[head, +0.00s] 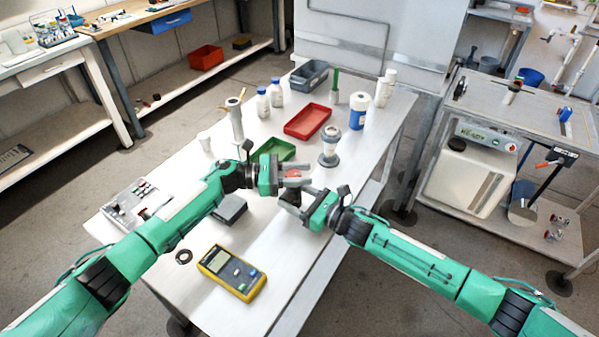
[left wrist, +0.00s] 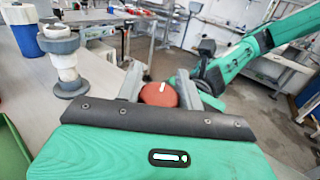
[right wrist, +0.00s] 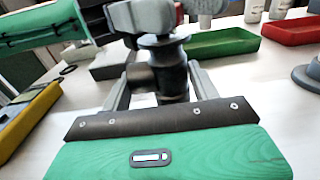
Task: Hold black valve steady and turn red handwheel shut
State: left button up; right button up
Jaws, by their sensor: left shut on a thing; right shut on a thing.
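The red handwheel (left wrist: 160,96) sits between the two grey fingers of my left gripper (left wrist: 159,90), which is shut on it. In the head view my left gripper (head: 298,176) reaches in from the left above the table, with a bit of red showing between its fingers. The black valve (right wrist: 172,78) stands upright between the fingers of my right gripper (right wrist: 162,88), which is shut on its body. In the head view my right gripper (head: 292,203) is just below and in front of the left one, and the grippers largely hide the valve. Grey parts cover the valve's top in the right wrist view.
A grey flanged fitting (head: 329,150) stands close behind the grippers. A green tray (head: 283,149), red tray (head: 307,121) and blue-and-white jar (head: 359,109) are further back. A yellow meter (head: 231,272) lies at the table's front. The right front table edge is clear.

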pick_arm(q)
jog(key=m+g, duration=0.1)
jog(key=g, duration=0.1)
jog(key=m+g+y, duration=0.1)
jog(key=m+g, duration=0.2)
jog(key=g, duration=0.2)
jog(key=shift+s+m, duration=0.25)
jog(key=shift+m, duration=0.05)
jog(key=shift+s+a+f+m+g+y, duration=0.1)
jog(key=shift+s+m+g+y, duration=0.1)
jog(key=shift+m+g+y, duration=0.9)
jog(key=shift+s+g, duration=0.1)
jog(key=shift+g, duration=0.7)
jog(key=o, duration=1)
jog(key=shift+a, duration=0.1)
jog(key=shift+r, duration=0.25)
notch_tip(320, 180, up, 10)
jog(key=shift+f, duration=0.15)
